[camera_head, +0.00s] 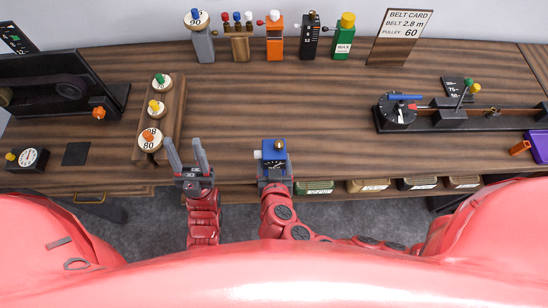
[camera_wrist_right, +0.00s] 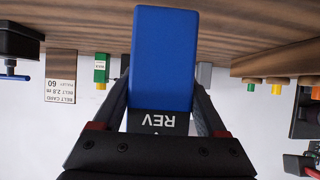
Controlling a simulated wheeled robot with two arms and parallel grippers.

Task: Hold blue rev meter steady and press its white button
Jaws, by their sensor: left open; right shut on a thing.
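The blue rev meter (camera_head: 273,160) is at the front edge of the table in the head view, with a dial on its upper face. A white button (camera_head: 258,154) sticks out of its left side. In the right wrist view the meter's blue body (camera_wrist_right: 165,55) and its upside-down REV label show. My right gripper (camera_wrist_right: 164,98) is shut on the meter, one finger along each side. My left gripper (camera_head: 184,148) is open and empty, to the left of the meter and apart from the button, its fingers pointing toward the table.
A wooden rack (camera_head: 172,120) with several round-based knobs lies beyond my left gripper. Several instruments stand along the back, with a belt card (camera_head: 402,30) to their right. A black rig (camera_head: 450,118) is at the right. The table's middle is clear.

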